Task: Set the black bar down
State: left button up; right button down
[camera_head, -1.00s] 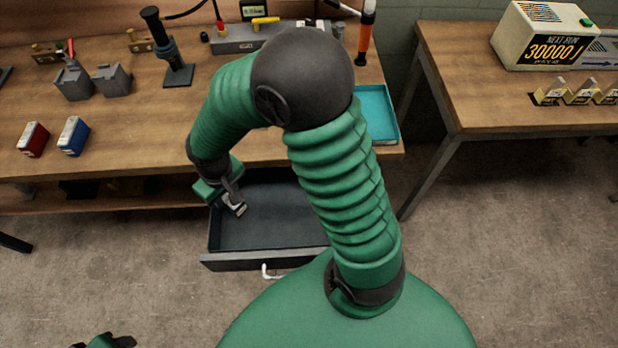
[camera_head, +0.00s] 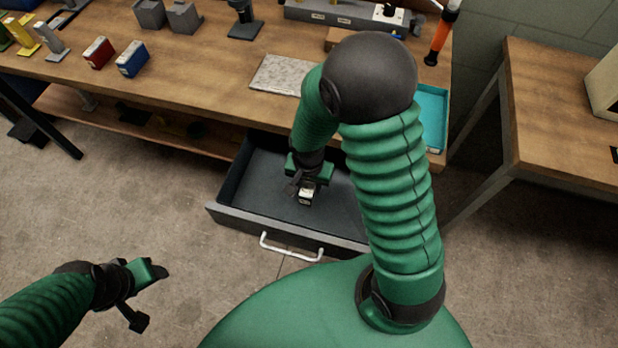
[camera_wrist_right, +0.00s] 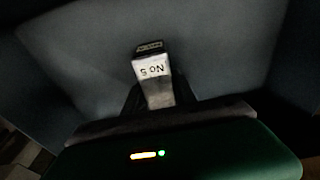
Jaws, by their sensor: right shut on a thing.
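My right gripper (camera_head: 304,188) is inside the open drawer (camera_head: 262,170), pointing down. It is shut on a small labelled bar (camera_head: 306,198), which also shows in the right wrist view (camera_wrist_right: 153,72). Its near face looks pale grey with a white label reading "No 5", and its far end is dark. I cannot tell whether this is the black bar, or whether it touches the drawer floor. My left gripper (camera_head: 150,297) is open and empty over the concrete floor at lower left.
The drawer has dark walls and a white handle (camera_head: 290,248); its visible floor is otherwise bare. The workbench (camera_head: 200,78) above carries red (camera_head: 99,53) and blue (camera_head: 132,59) boxes, a speckled plate (camera_head: 277,75) and a teal tray (camera_head: 432,108). Another table (camera_head: 560,110) stands right.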

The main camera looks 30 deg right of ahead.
jog(key=f, duration=0.2)
jog(key=shift+d+f+b, duration=0.2)
jog(key=shift+f+b, duration=0.15)
jog(key=shift+f, duration=0.05)
jog(key=shift+a+f, duration=0.1)
jog(key=shift+f, duration=0.15)
jog(key=shift+a+r, duration=0.15)
jog(key=shift+a, duration=0.15)
jog(key=c, duration=1.4)
grip_release()
jog(key=o, duration=0.4)
jog(key=shift+d, duration=0.15)
